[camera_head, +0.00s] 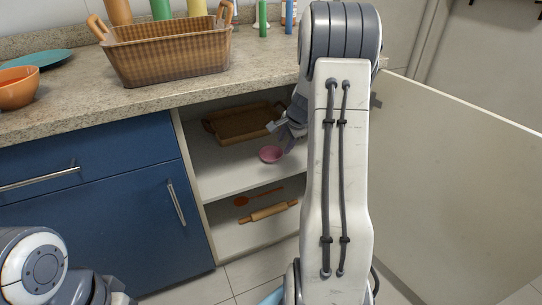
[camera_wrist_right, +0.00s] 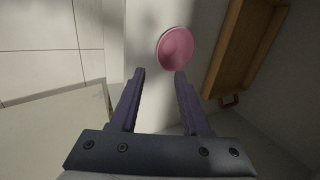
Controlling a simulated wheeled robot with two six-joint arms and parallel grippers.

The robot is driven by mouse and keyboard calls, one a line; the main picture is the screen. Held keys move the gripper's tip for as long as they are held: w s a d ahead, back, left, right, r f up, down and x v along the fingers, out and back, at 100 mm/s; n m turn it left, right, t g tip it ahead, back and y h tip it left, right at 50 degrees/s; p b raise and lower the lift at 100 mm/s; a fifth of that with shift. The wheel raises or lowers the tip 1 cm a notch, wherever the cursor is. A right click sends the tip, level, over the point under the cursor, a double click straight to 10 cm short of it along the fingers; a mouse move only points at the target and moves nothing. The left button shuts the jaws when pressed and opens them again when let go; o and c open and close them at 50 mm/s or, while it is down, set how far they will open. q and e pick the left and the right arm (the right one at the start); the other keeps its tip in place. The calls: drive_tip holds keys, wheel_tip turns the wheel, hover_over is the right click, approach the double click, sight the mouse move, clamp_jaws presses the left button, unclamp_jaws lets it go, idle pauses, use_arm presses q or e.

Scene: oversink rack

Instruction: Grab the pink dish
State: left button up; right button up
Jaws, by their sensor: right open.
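The pink dish (camera_head: 270,154) is a small round bowl on the upper shelf of the open cabinet. In the right wrist view the pink dish (camera_wrist_right: 175,48) lies just beyond the fingertips, nearer the right finger. My right gripper (camera_head: 278,127) reaches into the cabinet opening beside the dish, partly hidden by my own arm. In the wrist view my right gripper (camera_wrist_right: 160,72) is open, with nothing between its fingers. Of my left arm, only a part shows at the lower left; its fingers are not seen.
A brown tray (camera_head: 240,124) sits behind the dish on the same shelf (camera_head: 225,178). A rolling pin (camera_head: 270,211) and a wooden spoon (camera_head: 258,197) lie below. The open cabinet door (camera_head: 455,190) stands at right. A basket (camera_head: 170,55) and an orange bowl (camera_head: 18,88) are on the counter.

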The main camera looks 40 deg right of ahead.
sight(271, 156)
drive_tip(key=b+x, duration=0.1)
drive_tip(key=x, duration=0.4)
drive_tip(key=shift+s+a+b, duration=0.1)
drive_tip(key=shift+b, duration=0.25)
drive_tip(key=b+x, duration=0.1)
drive_tip(key=x, duration=0.1)
drive_tip(key=b+x, duration=0.1)
drive_tip(key=x, duration=0.2)
drive_tip(key=shift+f+b, duration=0.1)
drive_tip(key=shift+b, duration=0.2)
clamp_jaws()
